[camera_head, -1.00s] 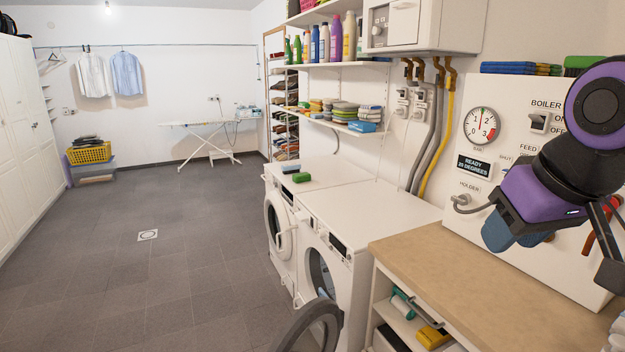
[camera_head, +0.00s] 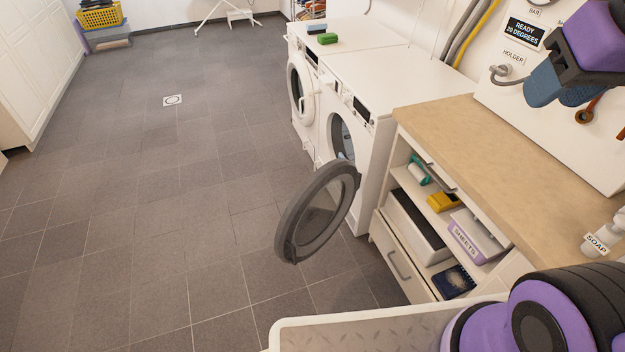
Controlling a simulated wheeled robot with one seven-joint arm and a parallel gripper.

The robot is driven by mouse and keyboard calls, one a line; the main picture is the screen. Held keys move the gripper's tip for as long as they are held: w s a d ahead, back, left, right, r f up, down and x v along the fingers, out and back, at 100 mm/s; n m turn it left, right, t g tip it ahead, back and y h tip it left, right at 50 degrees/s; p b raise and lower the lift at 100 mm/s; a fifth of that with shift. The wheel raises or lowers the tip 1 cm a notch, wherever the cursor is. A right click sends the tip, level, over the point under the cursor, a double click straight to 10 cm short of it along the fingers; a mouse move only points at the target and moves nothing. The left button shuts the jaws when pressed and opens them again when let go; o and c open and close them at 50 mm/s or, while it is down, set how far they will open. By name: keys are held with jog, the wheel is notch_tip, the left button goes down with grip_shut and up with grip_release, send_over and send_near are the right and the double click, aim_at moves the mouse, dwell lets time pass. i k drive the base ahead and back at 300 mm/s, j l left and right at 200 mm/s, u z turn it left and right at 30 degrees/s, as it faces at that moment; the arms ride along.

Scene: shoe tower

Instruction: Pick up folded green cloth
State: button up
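A small green folded-looking piece (camera_head: 327,39), likely the green cloth, lies flat on top of the far white washing machine (camera_head: 345,32), near its front edge. A dark piece with a bluish top (camera_head: 316,29) lies just behind it. My gripper (camera_head: 562,90) hangs at the upper right, in front of the white boiler panel and above the wooden counter, well away from the green piece. Its two blue fingers point down. They overlap from this angle, so the gap between them is unclear; I see nothing held.
The near washing machine's round door (camera_head: 318,212) stands open into the aisle. The wooden counter (camera_head: 480,150) has open shelves with a sheets box (camera_head: 470,240). A soap bottle (camera_head: 603,236) stands at its right end. The tiled floor (camera_head: 150,220) at left is clear.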

aim_at(323, 39)
jog(key=i+j+u, duration=0.4)
jog(key=j, duration=0.3)
jog(key=i+j+u, duration=0.4)
jog(key=j, duration=0.3)
jog(key=i+j+u, duration=0.4)
jog(key=i+j, duration=0.15)
jog(key=i, duration=0.25)
jog(key=i+j+u, duration=0.1)
jog(key=i, duration=0.3)
jog(key=i+j, duration=0.25)
jog(key=i, duration=0.2)
jog(key=i+l+z, duration=0.15)
jog(key=i+z, duration=0.35)
jog(key=i+j+z, duration=0.1)
jog(key=i+z, duration=0.4)
jog(key=i, duration=0.15)
jog(key=i+j+z, duration=0.3)
jog(key=i+z, duration=0.15)
jog(key=i, duration=0.15)
jog(key=i+l+z, duration=0.1)
jog(key=i+z, duration=0.25)
jog(key=i, duration=0.15)
jog(key=i+z, duration=0.35)
jog(key=i+j+z, duration=0.2)
jog(key=i+z, duration=0.2)
jog(key=i, duration=0.15)
jog(key=i+j+z, duration=0.35)
jog(key=i, duration=0.15)
jog(key=i+j+z, duration=0.35)
